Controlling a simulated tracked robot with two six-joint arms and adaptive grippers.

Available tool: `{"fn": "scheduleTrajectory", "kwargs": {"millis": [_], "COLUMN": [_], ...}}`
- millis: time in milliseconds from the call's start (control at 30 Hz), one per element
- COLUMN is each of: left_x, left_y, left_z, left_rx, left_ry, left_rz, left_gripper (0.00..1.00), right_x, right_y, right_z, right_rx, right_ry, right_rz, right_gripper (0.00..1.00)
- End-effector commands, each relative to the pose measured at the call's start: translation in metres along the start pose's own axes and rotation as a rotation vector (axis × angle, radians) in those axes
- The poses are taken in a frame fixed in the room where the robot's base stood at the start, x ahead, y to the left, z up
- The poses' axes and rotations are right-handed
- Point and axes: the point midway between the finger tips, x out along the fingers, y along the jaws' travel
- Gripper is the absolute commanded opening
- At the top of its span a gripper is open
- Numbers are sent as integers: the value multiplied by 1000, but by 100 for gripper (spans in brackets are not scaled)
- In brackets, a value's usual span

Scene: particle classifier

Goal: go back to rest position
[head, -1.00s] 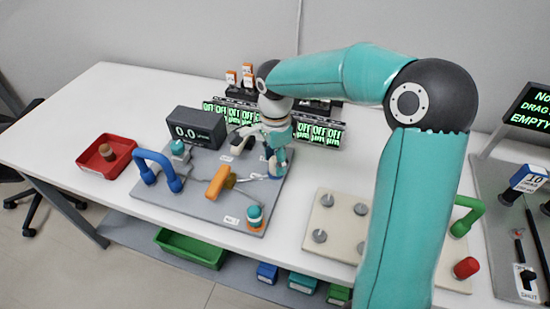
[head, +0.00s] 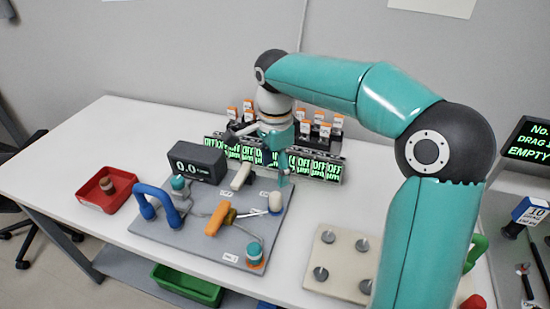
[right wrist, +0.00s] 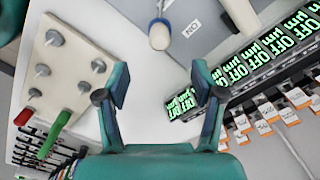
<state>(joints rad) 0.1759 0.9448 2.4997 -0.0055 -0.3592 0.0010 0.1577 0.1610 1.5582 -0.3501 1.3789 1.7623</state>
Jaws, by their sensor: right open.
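My right arm reaches across the right half of the head view, and its right gripper (head: 277,168) hangs pointing down over the back right part of the grey board (head: 190,228). In the right wrist view the right gripper (right wrist: 160,88) has its two fingers wide apart with nothing between them. A white-topped knob (head: 275,202) stands on the board just in front of the gripper, apart from it; it also shows in the right wrist view (right wrist: 159,36). My left gripper is not in view.
A row of small "OFF" displays (head: 318,167) with orange-topped pieces stands close behind the gripper. The board carries a 0.0 display (head: 198,162), a blue handle (head: 160,201) and an orange handle (head: 219,219). A beige plate (head: 340,262) with metal pegs lies to the right.

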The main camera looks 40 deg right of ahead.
Motion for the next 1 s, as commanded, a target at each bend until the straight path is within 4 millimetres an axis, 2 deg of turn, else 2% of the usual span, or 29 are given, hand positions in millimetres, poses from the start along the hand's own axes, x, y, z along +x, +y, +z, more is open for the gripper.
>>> {"fn": "scheduleTrajectory", "kwargs": {"millis": [100, 233, 767, 867, 1000], "left_x": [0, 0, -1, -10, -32], "left_y": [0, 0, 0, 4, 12], "left_z": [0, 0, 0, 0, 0], "left_rx": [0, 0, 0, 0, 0], "left_ry": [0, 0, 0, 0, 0], "left_rz": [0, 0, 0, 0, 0], "left_gripper": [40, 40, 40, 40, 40], "right_x": [-16, -25, -28, -37, -61], "right_y": [-1, 0, 0, 0, 0], "right_z": [0, 0, 0, 0, 0], "right_rx": [-1, -1, -1, -1, -1], "right_ry": [0, 0, 0, 0, 0], "right_rz": [-2, 0, 1, 0, 0], "right_gripper": [68, 68, 68, 68, 68]}}
